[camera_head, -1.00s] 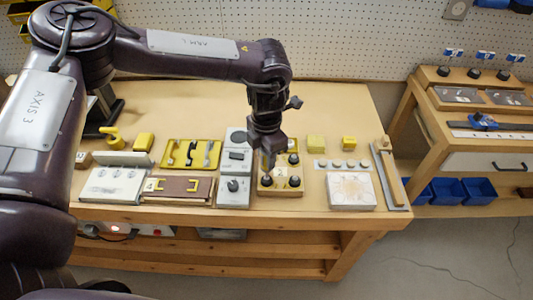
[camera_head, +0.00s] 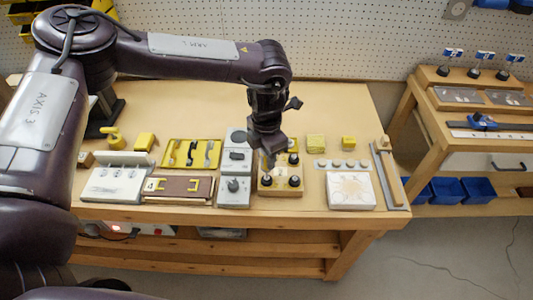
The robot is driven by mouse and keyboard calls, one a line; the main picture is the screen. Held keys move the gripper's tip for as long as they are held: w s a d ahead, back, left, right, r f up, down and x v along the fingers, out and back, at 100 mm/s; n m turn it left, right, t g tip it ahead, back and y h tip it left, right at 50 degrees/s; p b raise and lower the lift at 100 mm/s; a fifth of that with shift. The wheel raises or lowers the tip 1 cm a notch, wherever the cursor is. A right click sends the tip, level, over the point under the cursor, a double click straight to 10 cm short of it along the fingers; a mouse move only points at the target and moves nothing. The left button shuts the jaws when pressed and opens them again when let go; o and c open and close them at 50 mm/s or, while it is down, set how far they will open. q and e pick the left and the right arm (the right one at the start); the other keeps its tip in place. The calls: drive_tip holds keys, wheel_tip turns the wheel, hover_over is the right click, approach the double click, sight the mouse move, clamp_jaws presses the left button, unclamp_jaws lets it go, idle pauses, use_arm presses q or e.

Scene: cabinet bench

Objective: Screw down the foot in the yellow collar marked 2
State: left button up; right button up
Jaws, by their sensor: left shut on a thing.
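A wooden block (camera_head: 281,191) with yellow collars and black feet sits on the bench, right of a grey panel. Two black feet show at its front, one at front left (camera_head: 267,181) and one at front right (camera_head: 294,181). My left gripper (camera_head: 270,160) points down over the block's back left part and is shut on a foot there. The gripper hides that foot and its collar. A yellow collar (camera_head: 293,146) shows at the back right, with a dark foot near it. The collar numbers are too small to read. My right gripper is not in view.
A grey panel (camera_head: 235,196) with a dark knob stands close on the left. A white board (camera_head: 349,190) and a strip with several round discs (camera_head: 342,164) lie to the right. Yellow blocks (camera_head: 316,141) stand behind. The bench's back right is clear.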

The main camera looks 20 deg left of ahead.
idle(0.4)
use_arm(q)
drive_tip(key=shift+f, duration=0.45)
idle(0.8)
drive_tip(key=shift+f, duration=0.25)
idle(1.0)
drive_tip(key=shift+r+p, duration=2.4)
drive_tip(key=shift+r, duration=0.7)
drive_tip(key=shift+f, duration=0.1)
